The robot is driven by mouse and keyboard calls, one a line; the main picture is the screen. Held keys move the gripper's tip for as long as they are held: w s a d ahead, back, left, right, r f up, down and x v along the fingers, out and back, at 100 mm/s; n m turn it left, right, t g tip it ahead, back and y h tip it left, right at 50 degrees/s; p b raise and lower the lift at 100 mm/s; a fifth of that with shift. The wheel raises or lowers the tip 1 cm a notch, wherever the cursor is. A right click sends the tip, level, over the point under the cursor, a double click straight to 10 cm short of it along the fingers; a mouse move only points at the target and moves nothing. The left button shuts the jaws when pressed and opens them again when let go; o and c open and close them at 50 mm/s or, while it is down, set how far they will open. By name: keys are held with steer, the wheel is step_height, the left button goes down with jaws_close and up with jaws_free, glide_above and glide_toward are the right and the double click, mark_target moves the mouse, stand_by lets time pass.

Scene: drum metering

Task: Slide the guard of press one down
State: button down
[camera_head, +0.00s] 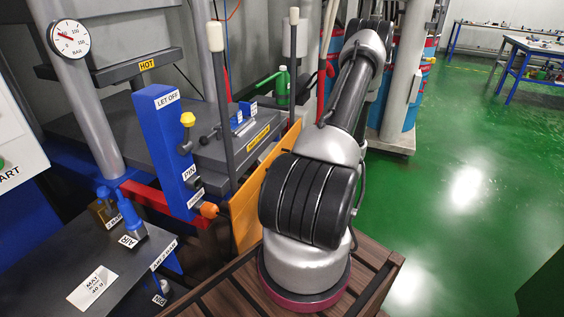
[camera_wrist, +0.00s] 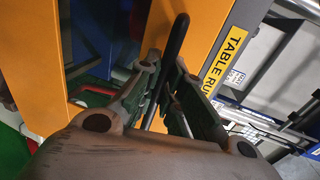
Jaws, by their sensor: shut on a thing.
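In the wrist view my gripper (camera_wrist: 166,70) is shut on a slim black handle (camera_wrist: 178,35). The handle's upper end sticks out past the fingers; its lower part is hidden between them. In the head view an orange panel (camera_head: 244,214) stands beside the press (camera_head: 205,155), partly hidden by my arm. I cannot tell if it is the same part. My gripper is hidden in the head view.
A blue post marked LET OFF (camera_head: 166,140) with a yellow knob and an orange-tipped pin stands left of the panel. Two upright rods with pale tops (camera_head: 215,38) rise near my arm. Blue drums (camera_head: 400,90) stand behind. Green floor (camera_head: 470,150) is open at right.

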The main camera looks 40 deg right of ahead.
steer(key=shift+f, duration=0.3)
steer(key=c, duration=1.5)
jaws_free()
steer(key=v, duration=1.2)
steer(key=shift+r, duration=0.1)
